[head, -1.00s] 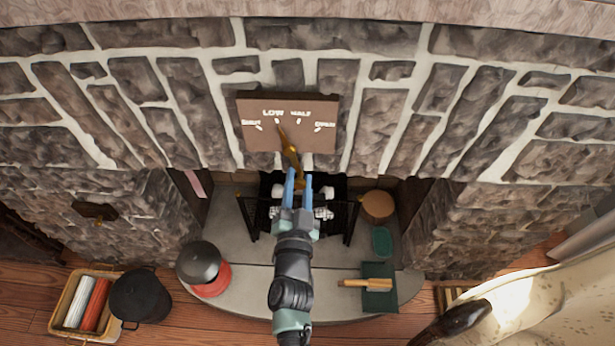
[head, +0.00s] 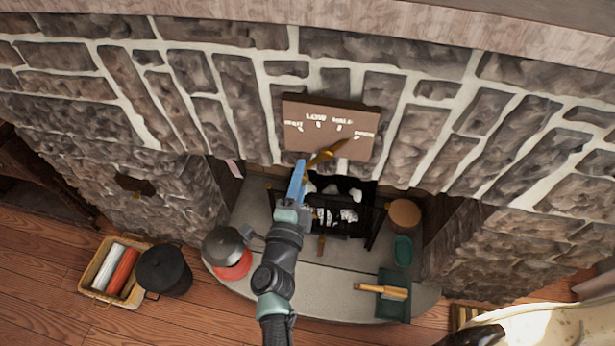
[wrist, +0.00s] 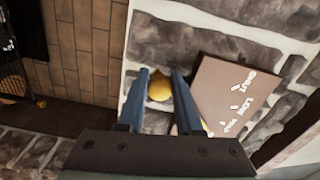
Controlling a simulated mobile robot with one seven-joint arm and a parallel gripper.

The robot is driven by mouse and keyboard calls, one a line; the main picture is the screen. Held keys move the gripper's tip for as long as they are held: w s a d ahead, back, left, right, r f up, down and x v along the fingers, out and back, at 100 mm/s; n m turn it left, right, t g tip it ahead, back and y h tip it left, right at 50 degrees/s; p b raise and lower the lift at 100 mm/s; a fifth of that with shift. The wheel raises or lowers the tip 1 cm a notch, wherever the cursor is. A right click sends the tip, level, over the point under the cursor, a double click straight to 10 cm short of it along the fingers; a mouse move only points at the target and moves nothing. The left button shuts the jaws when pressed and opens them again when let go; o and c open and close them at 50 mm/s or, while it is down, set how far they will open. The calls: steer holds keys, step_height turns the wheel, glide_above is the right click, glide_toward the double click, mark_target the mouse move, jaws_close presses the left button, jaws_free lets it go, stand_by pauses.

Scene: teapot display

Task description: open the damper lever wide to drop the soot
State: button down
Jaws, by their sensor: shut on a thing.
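The damper plate (head: 300,140) is a brown board on the stone chimney front, marked shut, low, half and open. The brass damper lever (head: 325,155) slants across its lower part, its pointed end up and right, close to the open mark. My gripper (head: 302,168) is at the lever's lower left end. In the wrist view, the lever's round brass knob (wrist: 160,87) sits between the two blue fingers of my gripper (wrist: 163,88). The plate also shows in the wrist view (wrist: 215,85). The fingers partly hide the knob in the head view.
Below is the firebox with a black grate (head: 372,225). On the hearth stand a red pot with a grey lid (head: 225,245), a round wooden piece (head: 404,214), and a brush (head: 382,290) on a green pan. A black pot (head: 165,272) and a basket (head: 95,272) stand left.

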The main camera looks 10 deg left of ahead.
steer(key=shift+a+r+m, duration=0.1)
steer(key=shift+r+m, duration=0.45)
steer(key=shift+m, duration=0.45)
steer(key=shift+w, duration=0.1)
steer(key=c, duration=0.6)
jaws_free()
steer(key=shift+a+f, duration=0.1)
steer(key=shift+a, duration=0.05)
steer(key=s+p, duration=0.1)
steer(key=s, duration=1.2)
